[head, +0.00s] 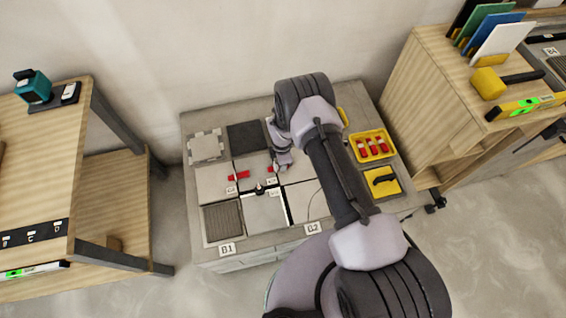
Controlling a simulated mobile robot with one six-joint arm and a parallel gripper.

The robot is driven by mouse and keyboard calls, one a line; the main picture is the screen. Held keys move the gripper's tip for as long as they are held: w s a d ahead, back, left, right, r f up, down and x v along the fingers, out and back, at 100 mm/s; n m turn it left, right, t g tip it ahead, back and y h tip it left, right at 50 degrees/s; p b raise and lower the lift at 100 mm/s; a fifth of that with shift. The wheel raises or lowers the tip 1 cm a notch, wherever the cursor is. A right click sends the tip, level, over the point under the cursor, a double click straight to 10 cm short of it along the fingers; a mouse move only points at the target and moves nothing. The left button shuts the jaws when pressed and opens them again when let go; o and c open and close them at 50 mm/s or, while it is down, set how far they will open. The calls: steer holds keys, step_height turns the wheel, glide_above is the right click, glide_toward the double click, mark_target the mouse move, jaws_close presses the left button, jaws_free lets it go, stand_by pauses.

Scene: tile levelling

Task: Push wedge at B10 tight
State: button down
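Two red wedges show at the tile joints in the head view: the left red wedge (238,176) and the right red wedge (271,169). Small white tags sit by them, too small to read, so I cannot tell which is B10. My gripper (277,167) is low over the tiles, right beside the right wedge and partly covering it. I cannot tell whether it touches the wedge, or whether its fingers are open or shut. Light grey tiles (213,184) lie on the grey worktop (215,262), with a black and white strip along one tile (264,212).
A yellow bin of red wedges (358,150) and a yellow tray with a black tool (369,187) lie right of my arm. Wooden shelving (400,95) stands at the right, a wooden table (40,150) at the left. My arm hides the worktop's middle right.

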stand_by(0.4)
steer(key=c, duration=1.2)
jaws_free()
steer(key=shift+c, duration=0.2)
steer(key=shift+r, duration=0.15)
step_height(320, 180, up, 17)
steer(key=p, duration=0.6)
steer(key=shift+r+p, duration=0.2)
steer(key=shift+p, duration=0.2)
